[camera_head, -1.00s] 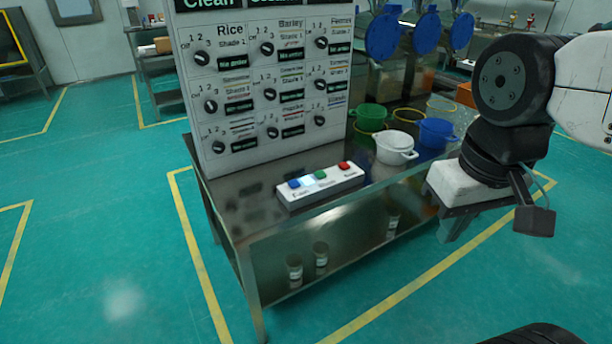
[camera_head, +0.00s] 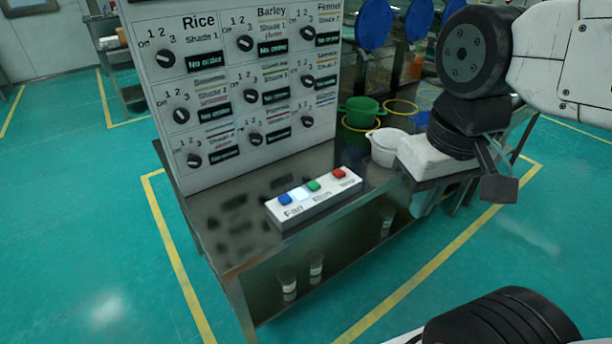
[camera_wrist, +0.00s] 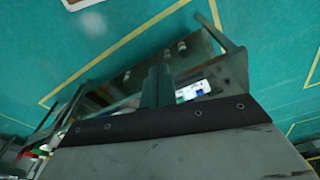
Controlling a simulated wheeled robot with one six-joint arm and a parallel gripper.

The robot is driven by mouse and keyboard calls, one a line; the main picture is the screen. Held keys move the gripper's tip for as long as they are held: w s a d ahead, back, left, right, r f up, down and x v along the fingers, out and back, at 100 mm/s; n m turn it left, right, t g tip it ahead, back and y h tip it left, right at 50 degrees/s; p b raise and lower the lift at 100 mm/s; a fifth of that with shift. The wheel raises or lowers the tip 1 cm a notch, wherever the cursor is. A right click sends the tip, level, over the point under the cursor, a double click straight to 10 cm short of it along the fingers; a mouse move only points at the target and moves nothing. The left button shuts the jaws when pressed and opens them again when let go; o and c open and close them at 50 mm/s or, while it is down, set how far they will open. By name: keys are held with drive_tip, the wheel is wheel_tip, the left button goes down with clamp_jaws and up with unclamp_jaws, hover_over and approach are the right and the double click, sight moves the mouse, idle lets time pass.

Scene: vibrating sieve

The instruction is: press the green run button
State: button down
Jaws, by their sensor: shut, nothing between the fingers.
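The green run button (camera_head: 313,186) is on a white control box (camera_head: 318,200) on the metal table, between the blue button (camera_head: 285,199) and the red button (camera_head: 339,173). In the wrist view my shut, empty fingers (camera_wrist: 158,84) show in the middle.
A tall panel (camera_head: 240,100) with several knobs stands behind the box. The metal tabletop (camera_head: 235,230) left of the box is clear. Small jars stand on the lower shelf.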

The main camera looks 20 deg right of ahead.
drive_tip(key=w+d+n+t+h, duration=0.15)
drive_tip(key=w+d, duration=0.25)
drive_tip(key=w, duration=0.4)
drive_tip(key=w+d+n+t+h, duration=0.1)
drive_tip(key=w+d+t+h, duration=0.15)
drive_tip(key=w, duration=0.45)
drive_tip(key=n+t+y, duration=0.3)
drive_tip(key=n+y, duration=0.5)
drive_tip(key=n, duration=0.4)
hover_over(317, 186)
wheel_tip(317, 186, down, 15)
drive_tip(key=shift+r, duration=0.15)
drive_tip(key=shift+w, duration=0.1)
drive_tip(key=shift+f, duration=4.4)
drive_tip(key=shift+f, duration=0.1)
